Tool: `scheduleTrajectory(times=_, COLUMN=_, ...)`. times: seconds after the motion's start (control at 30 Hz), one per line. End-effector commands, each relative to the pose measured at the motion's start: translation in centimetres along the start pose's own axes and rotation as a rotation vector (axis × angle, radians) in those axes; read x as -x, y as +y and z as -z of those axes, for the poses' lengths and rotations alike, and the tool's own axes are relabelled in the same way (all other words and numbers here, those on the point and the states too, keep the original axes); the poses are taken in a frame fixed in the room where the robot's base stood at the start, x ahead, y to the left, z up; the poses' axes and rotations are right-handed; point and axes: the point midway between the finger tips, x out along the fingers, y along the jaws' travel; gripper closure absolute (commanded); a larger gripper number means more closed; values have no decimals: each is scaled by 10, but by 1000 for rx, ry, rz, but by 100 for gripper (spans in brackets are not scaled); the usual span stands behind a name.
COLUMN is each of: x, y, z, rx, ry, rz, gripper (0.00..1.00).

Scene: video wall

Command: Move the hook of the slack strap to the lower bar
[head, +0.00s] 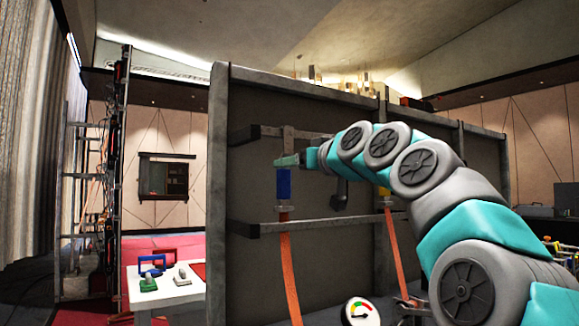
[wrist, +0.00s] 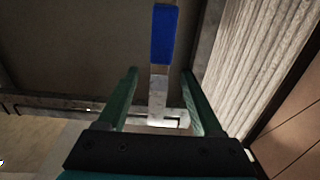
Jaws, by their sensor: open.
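A blue hook grip (head: 284,183) stands upright in front of the dark panel, between the upper bar (head: 255,133) and the lower bar (head: 330,224). An orange strap (head: 290,270) hangs from it, passing the lower bar and curving slightly. My gripper (head: 286,160) is open at the top of the blue grip. In the wrist view my gripper's green fingers (wrist: 160,88) stand apart on either side of a grey metal shank (wrist: 158,95), with the blue grip (wrist: 165,38) beyond. I cannot tell whether the fingers touch it. The hook's tip is not clear.
A second orange strap (head: 396,250) hangs to the right, partly behind my arm. A round dial (head: 358,311) is at the bottom. A white table (head: 170,293) with handled blocks stands at the left. A tall rack (head: 118,180) stands farther left.

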Motion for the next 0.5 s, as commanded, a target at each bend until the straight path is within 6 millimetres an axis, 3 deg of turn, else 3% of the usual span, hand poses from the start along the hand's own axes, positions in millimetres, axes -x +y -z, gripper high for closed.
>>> scheduleTrajectory(times=0.27, x=-10, y=0, z=2, rx=1, ry=3, rz=0, gripper=32)
scheduleTrajectory(times=0.5, x=-35, y=0, z=2, rx=2, ry=2, rz=-1, gripper=32)
